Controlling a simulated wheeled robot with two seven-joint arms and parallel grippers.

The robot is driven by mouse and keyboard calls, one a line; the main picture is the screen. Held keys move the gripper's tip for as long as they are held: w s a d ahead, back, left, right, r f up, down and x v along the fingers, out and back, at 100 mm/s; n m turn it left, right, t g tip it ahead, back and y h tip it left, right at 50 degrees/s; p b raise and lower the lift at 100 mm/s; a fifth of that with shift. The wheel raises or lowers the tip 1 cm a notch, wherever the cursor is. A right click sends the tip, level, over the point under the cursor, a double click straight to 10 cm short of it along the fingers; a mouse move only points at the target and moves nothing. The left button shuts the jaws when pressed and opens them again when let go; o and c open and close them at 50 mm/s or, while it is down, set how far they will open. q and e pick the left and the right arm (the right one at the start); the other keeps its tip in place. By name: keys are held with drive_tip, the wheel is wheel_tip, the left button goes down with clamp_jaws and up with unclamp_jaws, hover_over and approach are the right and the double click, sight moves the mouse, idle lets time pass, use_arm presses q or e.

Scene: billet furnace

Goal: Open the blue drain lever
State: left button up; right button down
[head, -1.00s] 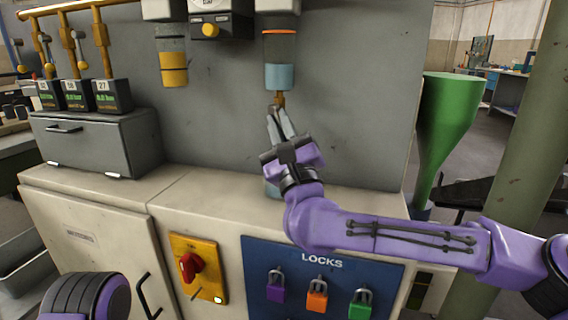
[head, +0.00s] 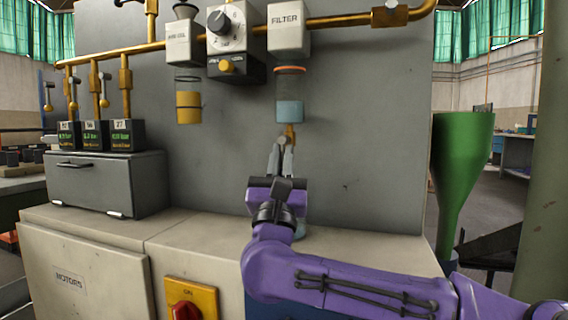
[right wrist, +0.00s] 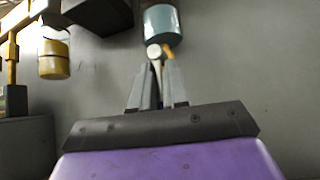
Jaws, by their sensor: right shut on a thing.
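The filter unit (head: 289,30) hangs on the wall pipe, with a clear bowl (head: 290,111) of blue liquid below it. A brass drain fitting (head: 291,131) sticks out under the bowl, and also shows in the right wrist view (right wrist: 168,49). My right gripper (head: 281,150) is just below it, pointing up, shut on the drain lever. My left gripper is out of view.
A yellow-liquid bowl (head: 188,107) and a dial regulator (head: 226,30) hang left of the filter. A pale container (head: 300,228) stands behind my right wrist, partly hidden. A grey box (head: 108,184) is on the left of the cabinet top; a green funnel (head: 462,165) is right.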

drive_tip(key=shift+w+f, duration=0.15)
drive_tip(key=shift+f, duration=0.05)
drive_tip(key=c, duration=1.3)
unclamp_jaws()
drive_tip(key=shift+w+f, duration=0.1)
drive_tip(key=shift+w, duration=0.05)
drive_tip(key=shift+s+f, duration=0.1)
drive_tip(key=shift+s, duration=0.25)
drive_tip(key=v, duration=1)
